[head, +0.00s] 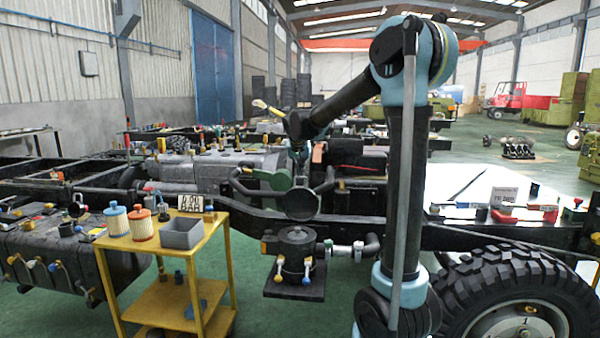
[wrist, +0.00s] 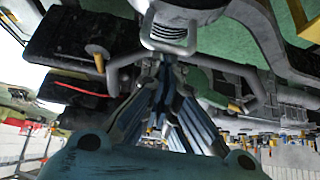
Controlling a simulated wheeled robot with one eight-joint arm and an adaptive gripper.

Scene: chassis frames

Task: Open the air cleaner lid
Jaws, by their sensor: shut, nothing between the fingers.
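My gripper (head: 300,182) points down just above this dish, partly lost against dark parts. In the wrist view its fingers (wrist: 160,68) are together and empty. A round ribbed part (wrist: 169,31) shows just beyond the fingertips; contact is unclear.
A yellow cart (head: 160,245) at left holds two filters (head: 129,222) and a grey bin (head: 181,233). A large tyre (head: 525,300) is at lower right. Curved pipes (head: 245,184) and a green engine part (head: 270,177) crowd my gripper. Green floor lies open before the air cleaner.

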